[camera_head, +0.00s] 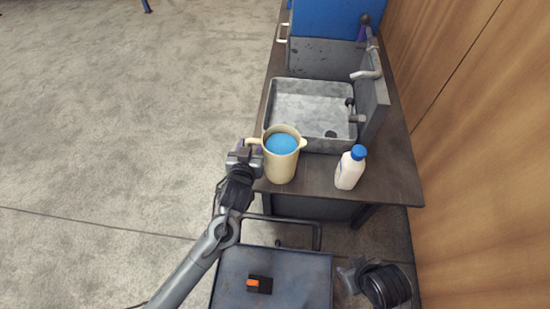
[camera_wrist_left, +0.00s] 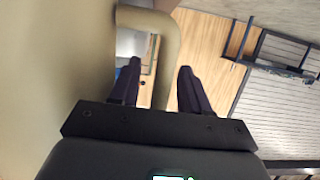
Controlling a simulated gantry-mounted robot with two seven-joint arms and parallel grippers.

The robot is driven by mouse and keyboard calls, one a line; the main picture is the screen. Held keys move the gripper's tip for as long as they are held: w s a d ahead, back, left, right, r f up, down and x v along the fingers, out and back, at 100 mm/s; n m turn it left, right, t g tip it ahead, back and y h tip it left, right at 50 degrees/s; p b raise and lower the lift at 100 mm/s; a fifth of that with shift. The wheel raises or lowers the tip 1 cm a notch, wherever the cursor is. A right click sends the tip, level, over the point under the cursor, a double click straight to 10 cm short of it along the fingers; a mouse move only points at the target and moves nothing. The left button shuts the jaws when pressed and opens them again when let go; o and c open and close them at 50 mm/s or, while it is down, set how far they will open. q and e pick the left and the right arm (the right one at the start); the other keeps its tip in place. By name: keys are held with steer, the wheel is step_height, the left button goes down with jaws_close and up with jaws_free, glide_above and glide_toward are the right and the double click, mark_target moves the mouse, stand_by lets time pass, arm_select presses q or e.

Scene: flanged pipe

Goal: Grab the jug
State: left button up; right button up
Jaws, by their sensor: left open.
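The cream jug (camera_head: 281,163), with a blue top or contents, stands upright on the dark counter (camera_head: 400,183) in front of the sink. Its handle (camera_head: 254,142) points left. My left gripper (camera_head: 246,157) is beside the jug at the handle. In the left wrist view the jug's body (camera_wrist_left: 50,70) fills the left side, and the handle (camera_wrist_left: 163,62) passes between the two dark fingers of my left gripper (camera_wrist_left: 160,88). The fingers are apart, with a gap between the handle and the right finger.
A white bottle with a blue cap (camera_head: 350,168) stands right of the jug. The metal sink (camera_head: 310,98) with its tap (camera_head: 366,75) lies behind. A dark cart (camera_head: 290,285) with a small orange-and-black item (camera_head: 259,284) is in front. A wooden wall (camera_head: 480,150) bounds the right.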

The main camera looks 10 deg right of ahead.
arm_select(q)
jaws_close()
stand_by(1.3)
steer(key=shift+r, duration=0.25)
